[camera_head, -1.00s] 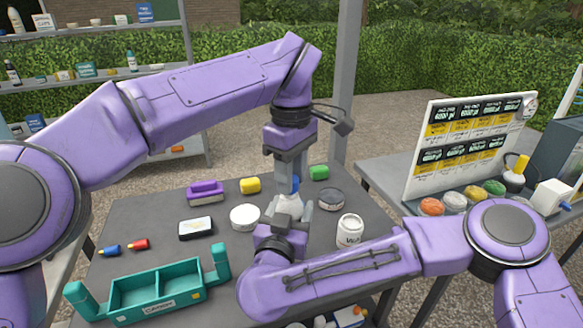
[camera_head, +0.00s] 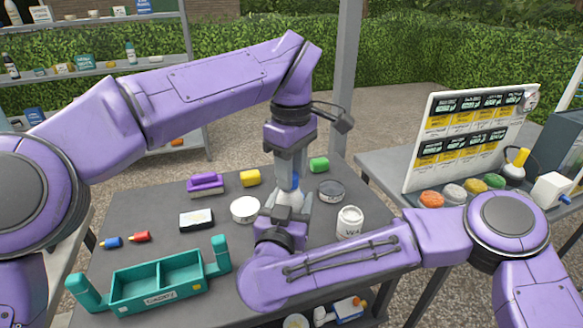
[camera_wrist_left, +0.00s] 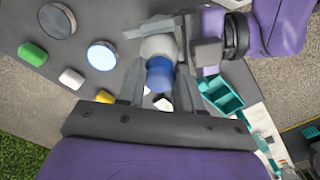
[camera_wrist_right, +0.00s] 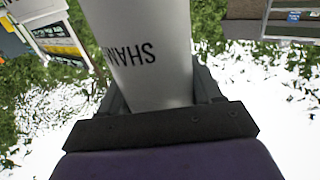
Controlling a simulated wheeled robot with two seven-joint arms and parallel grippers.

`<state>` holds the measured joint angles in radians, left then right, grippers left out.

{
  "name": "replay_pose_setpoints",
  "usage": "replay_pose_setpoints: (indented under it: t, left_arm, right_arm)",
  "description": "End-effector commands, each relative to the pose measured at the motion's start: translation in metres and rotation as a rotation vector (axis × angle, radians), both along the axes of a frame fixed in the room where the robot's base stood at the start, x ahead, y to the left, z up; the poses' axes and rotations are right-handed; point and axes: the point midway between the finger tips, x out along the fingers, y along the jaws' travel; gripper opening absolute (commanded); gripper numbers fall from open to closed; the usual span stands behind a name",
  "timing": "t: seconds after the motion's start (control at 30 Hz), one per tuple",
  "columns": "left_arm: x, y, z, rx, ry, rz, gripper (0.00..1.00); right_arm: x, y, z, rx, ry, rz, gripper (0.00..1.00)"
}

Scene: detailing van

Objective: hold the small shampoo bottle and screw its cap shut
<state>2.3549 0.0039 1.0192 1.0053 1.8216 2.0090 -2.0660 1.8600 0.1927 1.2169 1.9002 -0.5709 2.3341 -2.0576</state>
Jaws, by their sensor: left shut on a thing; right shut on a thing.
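The small white shampoo bottle (camera_head: 289,200) is upright above the table, with a blue cap (camera_head: 295,181) on top. My right gripper (camera_head: 288,212) is shut on its body from the near side. In the right wrist view the white bottle (camera_wrist_right: 150,50) with dark lettering fills the space between the fingers. My left gripper (camera_head: 291,178) points down from above and is shut on the cap. The left wrist view shows the blue cap (camera_wrist_left: 160,72) between its fingers. The fingers partly hide the cap, and I cannot tell how tightly it sits.
On the grey table are a teal caddy (camera_head: 160,287), a white jar (camera_head: 349,222), a round white tin (camera_head: 245,210), a dark round tin (camera_head: 331,191) and several small blocks. A price board (camera_head: 470,140) stands on the right table. The table's left middle has some free room.

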Motion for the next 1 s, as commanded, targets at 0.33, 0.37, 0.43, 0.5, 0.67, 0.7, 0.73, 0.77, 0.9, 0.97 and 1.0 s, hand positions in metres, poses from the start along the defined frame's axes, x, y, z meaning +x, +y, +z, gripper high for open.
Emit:
replay_pose_setpoints:
  t: [0.33,0.37,0.43,0.5,0.67,0.7,0.73,0.77,0.9,0.97,1.0]
  left_arm:
    - [-0.0012,0.0007,-0.0024,-0.003,0.002,-0.277,0.07]
    - [-0.0014,0.0011,-0.0026,-0.003,0.002,-0.355,0.07]
    - [-0.0018,0.0017,-0.0027,-0.003,0.001,-0.529,0.07]
    - [-0.0021,0.0022,-0.0024,-0.002,0.001,-0.68,0.07]
    - [-0.0021,0.0031,-0.0023,-0.002,0.0,-0.87,0.07]
    - [-0.002,0.0032,-0.0022,-0.002,0.0,-0.883,0.07]
    - [-0.002,0.0032,-0.0022,-0.002,0.0,-0.888,0.07]
    - [-0.002,0.0032,-0.0021,-0.001,0.0,-0.889,0.07]
    - [-0.002,0.0032,-0.002,-0.001,0.0,-0.887,0.07]
    - [-0.002,0.0032,-0.002,-0.001,0.0,-0.886,0.38]
    - [-0.002,0.0032,-0.002,-0.001,0.0,-0.886,0.51]
  right_arm:
    - [0.0,-0.0001,-0.0005,-0.001,0.001,0.0,0.0]
    - [0.0,-0.0001,-0.0005,-0.001,0.001,0.0,0.0]
    - [0.0,-0.0001,-0.0005,-0.001,0.001,0.0,0.0]
    - [0.0,-0.0001,-0.0005,-0.001,0.001,0.0,0.0]
    - [0.0,-0.0001,-0.0005,-0.001,0.001,0.0,0.0]
    - [0.0,-0.0001,-0.0005,-0.001,0.001,0.0,0.0]
    - [0.0,-0.0001,-0.0005,-0.001,0.001,0.0,0.0]
    - [0.0,-0.0001,-0.0006,-0.001,0.001,0.0,0.0]
    - [0.0,-0.0002,-0.0006,-0.001,0.001,0.0,0.0]
    - [0.0,-0.0002,-0.0006,-0.001,0.001,0.0,0.0]
    - [0.0,-0.0002,-0.0006,-0.001,0.001,0.0,0.0]
